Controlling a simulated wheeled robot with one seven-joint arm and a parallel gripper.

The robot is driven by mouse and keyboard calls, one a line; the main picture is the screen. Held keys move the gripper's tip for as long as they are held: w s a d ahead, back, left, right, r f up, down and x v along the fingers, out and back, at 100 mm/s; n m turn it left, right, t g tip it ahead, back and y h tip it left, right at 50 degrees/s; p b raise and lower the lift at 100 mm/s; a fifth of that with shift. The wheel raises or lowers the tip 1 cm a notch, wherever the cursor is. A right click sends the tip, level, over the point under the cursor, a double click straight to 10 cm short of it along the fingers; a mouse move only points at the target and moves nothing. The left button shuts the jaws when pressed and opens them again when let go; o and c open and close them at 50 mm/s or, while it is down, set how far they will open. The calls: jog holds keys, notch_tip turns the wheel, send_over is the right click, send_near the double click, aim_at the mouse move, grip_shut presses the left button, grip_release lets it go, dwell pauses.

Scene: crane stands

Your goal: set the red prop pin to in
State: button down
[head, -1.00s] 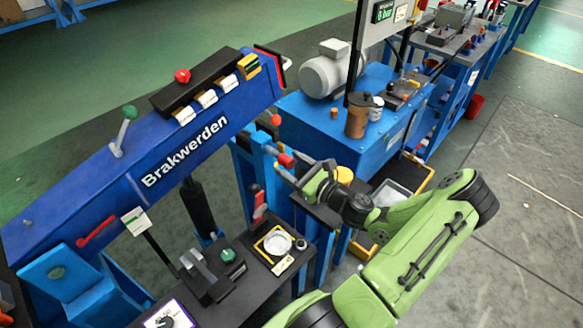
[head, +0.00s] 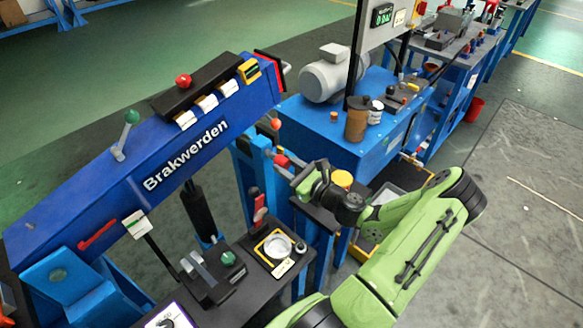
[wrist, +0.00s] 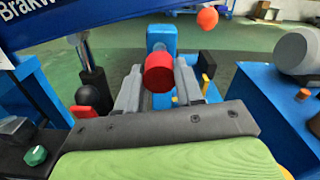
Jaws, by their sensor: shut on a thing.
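The red prop pin (head: 282,160) sticks out sideways from the blue post (head: 258,172) beside the Brakwerden beam. My gripper (head: 288,170) reaches it from the right and is shut on it. In the wrist view the round red end of the pin (wrist: 158,73) shows between my two grey fingers, with the blue post (wrist: 161,38) right behind it. How deep the pin sits in the post is hidden behind its red end.
The blue Brakwerden beam (head: 100,190) slopes up over the black control table (head: 240,278). A red ball knob (head: 276,124) is just above the pin. A blue bench (head: 385,150) with a grey motor (head: 327,73) stands behind my gripper. Grey floor lies to the right.

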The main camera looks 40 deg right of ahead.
jog(key=w, duration=0.3)
jog(key=shift+p, duration=0.4)
jog(key=c, duration=0.7)
grip_release()
jog(key=shift+c, duration=0.2)
jog(key=s+p, duration=0.2)
jog(key=s, duration=1.3)
jog(key=shift+s+d, duration=0.15)
jog(key=shift+s, duration=0.25)
